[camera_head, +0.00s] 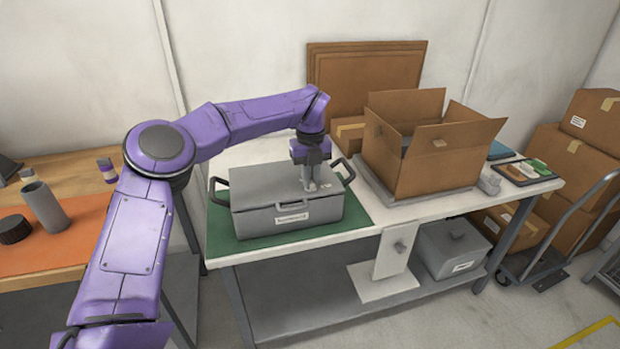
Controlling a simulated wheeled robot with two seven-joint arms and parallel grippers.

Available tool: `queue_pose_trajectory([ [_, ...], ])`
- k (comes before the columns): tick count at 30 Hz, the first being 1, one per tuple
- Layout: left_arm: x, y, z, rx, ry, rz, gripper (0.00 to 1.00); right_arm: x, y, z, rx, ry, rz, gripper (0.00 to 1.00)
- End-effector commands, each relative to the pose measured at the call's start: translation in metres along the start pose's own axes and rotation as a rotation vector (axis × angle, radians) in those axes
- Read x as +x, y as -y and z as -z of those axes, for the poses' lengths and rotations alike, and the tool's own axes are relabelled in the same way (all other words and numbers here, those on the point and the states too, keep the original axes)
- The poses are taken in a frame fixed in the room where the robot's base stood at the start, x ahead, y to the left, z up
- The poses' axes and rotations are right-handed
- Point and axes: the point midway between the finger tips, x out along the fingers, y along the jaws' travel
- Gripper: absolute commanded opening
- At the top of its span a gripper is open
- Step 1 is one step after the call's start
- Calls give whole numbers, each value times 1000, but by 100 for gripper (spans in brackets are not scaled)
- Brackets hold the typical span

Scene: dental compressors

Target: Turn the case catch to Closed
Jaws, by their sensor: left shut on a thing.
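The grey case (262,215) sits with its lid down on a green mat (228,242) on the white table. It has dark handles at both ends and a white label on its front. My left gripper (309,186) points down over the right part of the lid. It is shut on a small part there, which looks like the case catch; the fingers mostly hide it, and I cannot tell which way it is turned. My right gripper is not in view.
An open cardboard box (425,165) stands right of the case on the same table. A grey bin (452,250) is on the lower shelf. A side table with a grey bottle (45,207) stands at the left. Brown panels (367,75) lean behind.

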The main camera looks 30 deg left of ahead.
Motion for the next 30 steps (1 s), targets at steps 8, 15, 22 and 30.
queue_pose_trajectory([
  [8,-1,1,0,0,1,3,18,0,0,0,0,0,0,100],
  [15,-1,0,0,0,0,1,40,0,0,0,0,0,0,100],
  [22,-13,0,0,-1,1,2,40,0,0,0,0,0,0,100],
  [30,-77,1,0,-1,4,3,40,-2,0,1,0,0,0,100],
])
